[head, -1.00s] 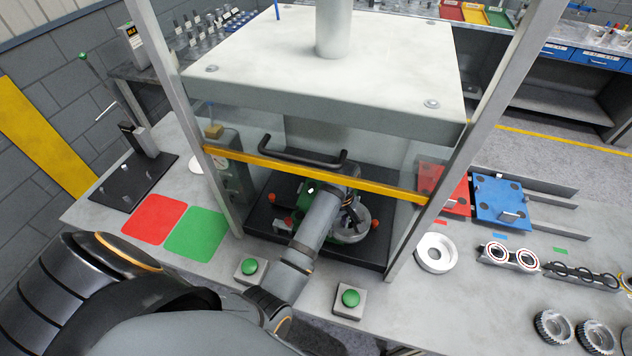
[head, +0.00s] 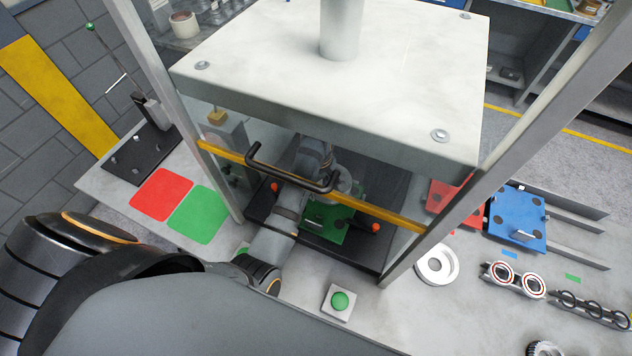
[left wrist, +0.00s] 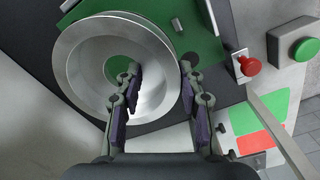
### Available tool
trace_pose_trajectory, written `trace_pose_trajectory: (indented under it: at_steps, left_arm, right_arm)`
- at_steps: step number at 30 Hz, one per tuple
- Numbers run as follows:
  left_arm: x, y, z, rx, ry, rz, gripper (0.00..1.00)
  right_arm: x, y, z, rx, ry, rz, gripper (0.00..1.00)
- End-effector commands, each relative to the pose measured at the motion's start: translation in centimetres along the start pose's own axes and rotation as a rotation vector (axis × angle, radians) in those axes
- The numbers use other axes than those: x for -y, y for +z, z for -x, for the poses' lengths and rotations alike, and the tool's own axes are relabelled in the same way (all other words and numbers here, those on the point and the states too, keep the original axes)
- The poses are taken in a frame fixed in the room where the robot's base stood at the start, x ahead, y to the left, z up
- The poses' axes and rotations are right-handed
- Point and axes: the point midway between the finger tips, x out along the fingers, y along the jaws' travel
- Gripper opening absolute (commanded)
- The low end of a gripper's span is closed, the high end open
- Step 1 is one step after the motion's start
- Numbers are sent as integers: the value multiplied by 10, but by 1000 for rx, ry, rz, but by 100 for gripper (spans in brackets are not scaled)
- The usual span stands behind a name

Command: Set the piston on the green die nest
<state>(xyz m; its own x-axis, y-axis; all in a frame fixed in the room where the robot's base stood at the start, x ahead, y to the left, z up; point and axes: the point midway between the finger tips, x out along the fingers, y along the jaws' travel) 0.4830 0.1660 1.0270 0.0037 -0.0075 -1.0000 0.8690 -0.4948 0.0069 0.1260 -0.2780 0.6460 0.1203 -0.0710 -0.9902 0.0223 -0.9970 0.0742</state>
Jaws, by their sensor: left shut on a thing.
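The piston (left wrist: 82,70) is a round silver metal dish with a central hole. My left gripper (left wrist: 160,80) is shut on its wall, one finger inside the bowl and one outside. In the left wrist view the piston overlaps the green die nest (left wrist: 205,42), sitting off to its left; I cannot tell whether they touch. In the head view the green die nest (head: 325,224) lies on the dark press bed, and the piston (head: 343,180) shows partly behind it, half hidden by my arm and the press handle. My right gripper is not in view.
The press's yellow guard bar (head: 375,208) and black handle (head: 285,178) cross in front of the bed. The heavy press plate (head: 330,75) hangs above. Orange-red knobs (head: 376,228) flank the nest. A green button box (head: 338,302) and a pale ring (head: 436,264) stand nearby.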

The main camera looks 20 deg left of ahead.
Motion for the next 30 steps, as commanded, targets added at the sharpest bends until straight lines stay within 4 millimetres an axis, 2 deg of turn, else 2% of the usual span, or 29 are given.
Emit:
trace_pose_trajectory:
  at_steps: [6, 9, 20, 30]
  left_arm:
    - [0, 0, -14, 0, 0, 0, 0]
    - [0, 0, -25, 0, 0, 0, 0]
    - [0, 0, -61, -1, 1, 0, 0]
    - [0, -1, -69, -1, 2, 0, 0]
  right_arm:
    - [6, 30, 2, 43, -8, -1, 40]
    - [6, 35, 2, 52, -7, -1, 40]
    - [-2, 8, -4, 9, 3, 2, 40]
    - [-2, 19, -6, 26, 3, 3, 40]
